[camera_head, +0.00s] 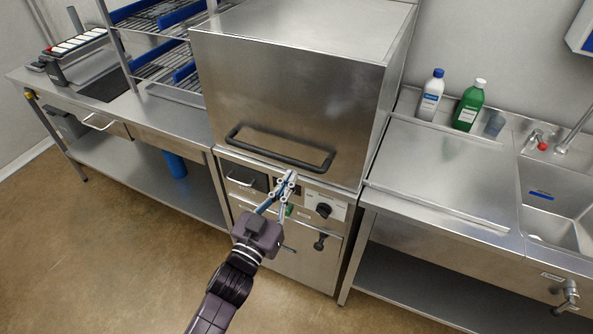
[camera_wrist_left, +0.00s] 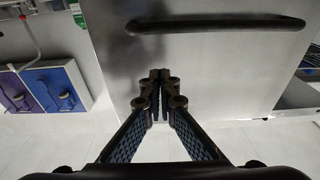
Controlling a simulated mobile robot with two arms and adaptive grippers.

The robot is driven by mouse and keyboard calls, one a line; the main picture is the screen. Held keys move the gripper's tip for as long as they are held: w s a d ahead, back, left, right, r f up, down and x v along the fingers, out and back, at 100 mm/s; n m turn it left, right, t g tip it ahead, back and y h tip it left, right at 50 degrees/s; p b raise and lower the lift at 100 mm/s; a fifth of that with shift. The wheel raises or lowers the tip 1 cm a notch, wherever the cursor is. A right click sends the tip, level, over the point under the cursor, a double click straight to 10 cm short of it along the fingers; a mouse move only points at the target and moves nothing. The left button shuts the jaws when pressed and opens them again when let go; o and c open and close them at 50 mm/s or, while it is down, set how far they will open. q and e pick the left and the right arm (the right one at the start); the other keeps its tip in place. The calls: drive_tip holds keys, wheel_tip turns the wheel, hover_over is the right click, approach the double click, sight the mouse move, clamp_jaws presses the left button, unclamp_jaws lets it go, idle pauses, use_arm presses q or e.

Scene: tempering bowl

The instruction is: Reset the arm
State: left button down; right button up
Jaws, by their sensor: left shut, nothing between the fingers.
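My left arm (camera_head: 232,283) reaches up from the bottom of the head view. My left gripper (camera_head: 290,178) is shut and empty, in front of the steel machine's control panel (camera_head: 318,205) and below its dark bar handle (camera_head: 280,152). In the left wrist view the fingertips (camera_wrist_left: 160,82) meet, with nothing between them, and the bar handle (camera_wrist_left: 215,23) crosses the top. I cannot tell whether the fingers touch the machine. My right gripper is not in view.
The steel machine's hood (camera_head: 290,90) stands closed in the middle. A white bottle (camera_head: 431,95) and a green bottle (camera_head: 469,105) stand on the right counter (camera_head: 440,165) by a sink (camera_head: 560,200). Racks with blue trays (camera_head: 180,15) are at the left. Floor (camera_head: 90,240) is clear at left.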

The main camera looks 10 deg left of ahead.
use_arm(q)
drive_tip(key=s+a+f+g+y, duration=0.1)
drive_tip(key=s+a+f+g, duration=0.3)
drive_tip(key=f, duration=1)
drive_tip(key=s+a+f+n+g+y, duration=0.15)
drive_tip(key=s+f, duration=0.45)
drive_tip(key=f, duration=0.8)
drive_tip(key=s+a+f+m+g+y, duration=0.15)
drive_tip(key=s+f+g, duration=0.35)
drive_tip(key=f, duration=0.9)
drive_tip(key=s+a+f+g, duration=0.2)
drive_tip(key=s+f, duration=0.4)
drive_tip(key=s, duration=0.5)
drive_tip(key=s+a+f+g+y, duration=0.1)
drive_tip(key=s+f, duration=0.4)
drive_tip(key=s, duration=0.6)
drive_tip(key=s+a+f+n+g+y+b, duration=0.1)
drive_tip(key=s+a+f+g, duration=0.3)
drive_tip(key=s, duration=0.7)
wheel_tip(320, 180, down, 3)
drive_tip(key=shift+s+a+r, duration=0.15)
drive_tip(key=shift+s+a, duration=0.05)
drive_tip(key=shift+a, duration=0.3)
